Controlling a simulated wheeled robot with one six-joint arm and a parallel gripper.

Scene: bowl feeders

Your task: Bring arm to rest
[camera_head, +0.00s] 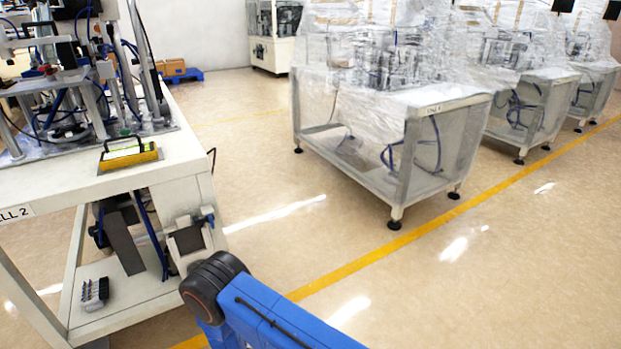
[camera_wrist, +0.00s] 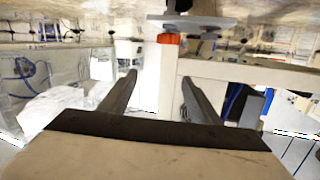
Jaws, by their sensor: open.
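My gripper (camera_wrist: 152,92) shows in the wrist view with its two dark fingers apart. It is open and nothing is held between the fingers. The wrist view looks upside down, with the floor along the top. In the head view my blue arm comes in from the bottom edge, and its dark joint is beside the right end of the Cell 2 bench (camera_head: 170,150). The gripper itself does not show in the head view. A white upright part with an orange-red knob (camera_wrist: 168,38) lies beyond the fingers in the wrist view.
A yellow handled box (camera_head: 128,155) sits on the bench near its edge. Machinery (camera_head: 75,95) stands behind it. Plastic-wrapped stations (camera_head: 390,120) stand to the right. A blue pallet with cartons (camera_head: 178,72) is at the back. Open floor with a yellow line (camera_head: 400,246) lies between.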

